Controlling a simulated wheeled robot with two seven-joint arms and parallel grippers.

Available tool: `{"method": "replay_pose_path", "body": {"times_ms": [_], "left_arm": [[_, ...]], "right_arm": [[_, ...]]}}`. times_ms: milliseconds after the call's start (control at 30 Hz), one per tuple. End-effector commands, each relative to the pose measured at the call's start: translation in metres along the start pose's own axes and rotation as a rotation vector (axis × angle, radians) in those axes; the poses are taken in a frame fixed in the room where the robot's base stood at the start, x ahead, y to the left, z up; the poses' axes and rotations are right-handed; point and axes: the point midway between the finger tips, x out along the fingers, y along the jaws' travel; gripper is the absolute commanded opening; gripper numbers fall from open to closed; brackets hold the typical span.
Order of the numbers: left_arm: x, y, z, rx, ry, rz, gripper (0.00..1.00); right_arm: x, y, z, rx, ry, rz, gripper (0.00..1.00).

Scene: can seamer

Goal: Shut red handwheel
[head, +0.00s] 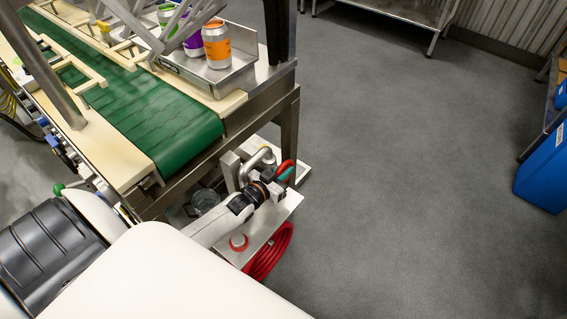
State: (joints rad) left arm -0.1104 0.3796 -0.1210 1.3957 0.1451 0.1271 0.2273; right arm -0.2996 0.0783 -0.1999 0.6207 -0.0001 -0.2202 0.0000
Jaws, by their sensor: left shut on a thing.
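The red handwheel (288,164) shows as a small red arc by the bent steel pipe, beside the end of the conveyor frame. My left gripper (279,180) reaches it from the lower left and is shut on it. The gripper hides most of the wheel, so how far it is turned cannot be told. A small teal-green part (286,174) shows right at the fingertips. My right gripper is not in view.
A steel box (262,225) below the gripper carries a red-ringed knob (238,242), with a coiled red hose (272,255) at its side. The green conveyor (160,120) and cans (216,45) are up left. A blue bin (543,170) stands far right. The grey floor between is clear.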

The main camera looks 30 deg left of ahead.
Motion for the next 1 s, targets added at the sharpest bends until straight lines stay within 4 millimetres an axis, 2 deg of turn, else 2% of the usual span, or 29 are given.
{"method": "replay_pose_path", "body": {"times_ms": [33, 100, 400, 700, 1000], "left_arm": [[-0.002, 0.0, 0.011, 0.001, 0.042, 0.0, 0.0], [-0.001, 0.0, 0.011, 0.002, 0.102, 0.0, 0.0], [0.002, 0.001, 0.008, 0.003, 0.348, 0.0, 0.0], [0.004, 0.001, 0.002, 0.002, 0.52, 0.001, 0.0], [0.005, 0.001, -0.001, 0.001, 0.587, 0.001, 0.0]], "right_arm": [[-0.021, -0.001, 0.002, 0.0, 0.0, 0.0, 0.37], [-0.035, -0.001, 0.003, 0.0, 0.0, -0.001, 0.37], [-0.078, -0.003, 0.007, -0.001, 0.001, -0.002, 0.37], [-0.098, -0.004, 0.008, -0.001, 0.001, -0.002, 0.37], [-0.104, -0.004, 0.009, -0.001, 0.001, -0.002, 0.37]]}}
